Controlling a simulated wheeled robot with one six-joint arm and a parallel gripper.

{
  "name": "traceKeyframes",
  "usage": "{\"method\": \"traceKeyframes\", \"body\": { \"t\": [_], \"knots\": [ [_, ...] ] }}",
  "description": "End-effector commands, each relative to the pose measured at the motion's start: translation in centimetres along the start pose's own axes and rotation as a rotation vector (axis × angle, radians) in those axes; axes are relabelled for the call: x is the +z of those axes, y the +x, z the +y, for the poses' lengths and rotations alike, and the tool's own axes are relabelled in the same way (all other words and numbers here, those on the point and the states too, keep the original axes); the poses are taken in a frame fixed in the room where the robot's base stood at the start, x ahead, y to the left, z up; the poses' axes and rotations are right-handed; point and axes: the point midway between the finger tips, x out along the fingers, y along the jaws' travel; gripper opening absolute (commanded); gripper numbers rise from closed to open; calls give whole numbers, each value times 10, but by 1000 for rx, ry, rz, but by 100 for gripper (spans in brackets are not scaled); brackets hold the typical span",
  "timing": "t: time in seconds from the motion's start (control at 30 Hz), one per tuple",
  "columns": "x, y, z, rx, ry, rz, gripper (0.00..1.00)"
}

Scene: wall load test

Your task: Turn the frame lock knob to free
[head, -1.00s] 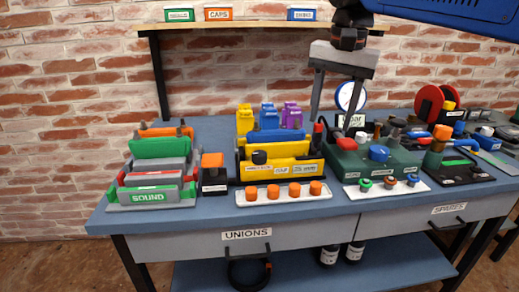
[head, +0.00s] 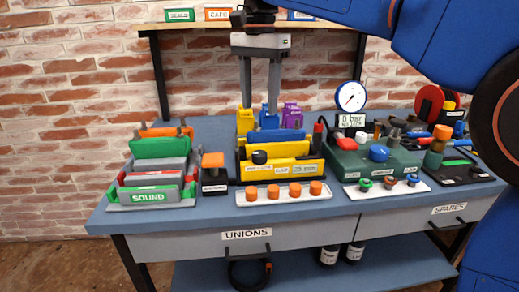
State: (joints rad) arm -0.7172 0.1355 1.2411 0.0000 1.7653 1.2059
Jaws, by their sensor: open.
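A black knob (head: 259,157), which seems to be the frame lock knob, sits on the front left of the yellow frame (head: 285,170) in the middle of the bench. Small labels mark the yellow front, but I cannot read which way the knob is set. My gripper (head: 259,104) points down, open and empty, above the back of the frame. Its two grey fingers are apart, and their tips overlap the yellow and blue blocks (head: 269,112) behind the frame in this view. The knob is uncovered.
Orange caps on a white tray (head: 284,193) stand before the frame. A green and grey rack (head: 155,170) and an orange-topped black block (head: 213,174) stand left. A green unit with a gauge (head: 351,96) stands right. My blue arm covers the upper right.

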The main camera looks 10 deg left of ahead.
Motion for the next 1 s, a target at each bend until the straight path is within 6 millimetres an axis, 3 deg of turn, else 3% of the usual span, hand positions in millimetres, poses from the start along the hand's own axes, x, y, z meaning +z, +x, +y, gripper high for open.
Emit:
{"method": "traceKeyframes", "body": {
  "t": [0.6,0.8,1.0],
  "knots": [
    [0,108,1,2,-1,-1,51],
    [0,130,0,1,-1,0,51],
    [0,137,0,-1,-1,0,51]
  ]
}}
